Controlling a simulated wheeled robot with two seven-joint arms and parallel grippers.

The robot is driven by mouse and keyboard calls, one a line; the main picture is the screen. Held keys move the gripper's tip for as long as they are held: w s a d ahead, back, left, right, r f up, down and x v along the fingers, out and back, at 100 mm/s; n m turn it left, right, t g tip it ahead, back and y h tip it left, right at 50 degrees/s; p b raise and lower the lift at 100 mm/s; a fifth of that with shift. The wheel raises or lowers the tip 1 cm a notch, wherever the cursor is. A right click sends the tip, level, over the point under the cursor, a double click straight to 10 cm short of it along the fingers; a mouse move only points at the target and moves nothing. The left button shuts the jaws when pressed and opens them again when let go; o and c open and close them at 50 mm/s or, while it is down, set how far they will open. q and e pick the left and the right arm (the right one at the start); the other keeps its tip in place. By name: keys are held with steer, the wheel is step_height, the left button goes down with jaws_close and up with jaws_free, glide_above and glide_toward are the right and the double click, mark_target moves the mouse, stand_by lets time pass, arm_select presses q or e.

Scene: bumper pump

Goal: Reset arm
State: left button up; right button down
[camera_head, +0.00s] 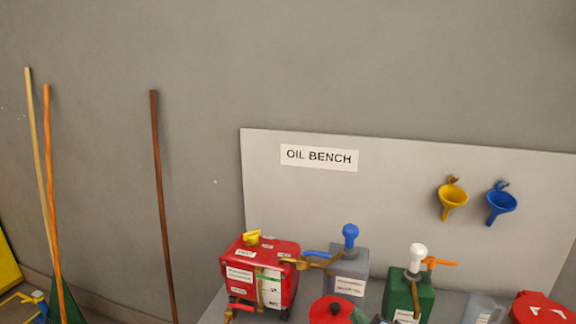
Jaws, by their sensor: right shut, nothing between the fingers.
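My right gripper (378,319) shows at most as a small dark shape at the bottom edge, in front of the bench; it is shut and empty. The rest of it is cut off by the frame. My left gripper is not in view. On the bench stand a red container (239,267) with a yellow cap, a grey container (349,288) with a blue-topped pump (350,235), and a green container (423,299) with a white-topped pump (418,257) and an orange spout.
A red lid (331,311), a clear jug (482,310) and another red item (540,309) are cut off below. Yellow (453,195) and blue (501,203) funnels hang on the back panel (400,180). Poles (160,200) lean at left. The wall above is clear.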

steer(key=s+d+f+m+g, duration=0.3)
steer(key=s+f+m+g, duration=0.15)
steer(key=s, duration=0.35)
steer(key=s+d+f+m+g+h, duration=0.1)
steer(key=s+d+f+m+g, duration=0.25)
steer(key=s+f, duration=0.35)
steer(key=s+d+f+m+g, duration=0.3)
steer(key=s+f+m+g, duration=0.1)
steer(key=s, duration=0.5)
step_height(320, 180, down, 32)
steer(key=s+r+g+b, duration=0.1)
steer(key=s+b, duration=0.2)
steer(key=b, duration=0.3)
steer(key=s+d+f+b, duration=0.1)
steer(key=s+f+b, duration=0.1)
steer(key=s+f, duration=0.5)
steer(key=s+d+f+g+b, duration=0.1)
steer(key=s+f+b, duration=0.1)
steer(key=s+f, duration=0.6)
step_height(320, 180, down, 4)
steer(key=shift+s+d+r+n+b, duration=0.15)
steer(key=shift+d+r+n+b, duration=0.1)
steer(key=shift+n+b, duration=0.15)
steer(key=shift+s, duration=0.1)
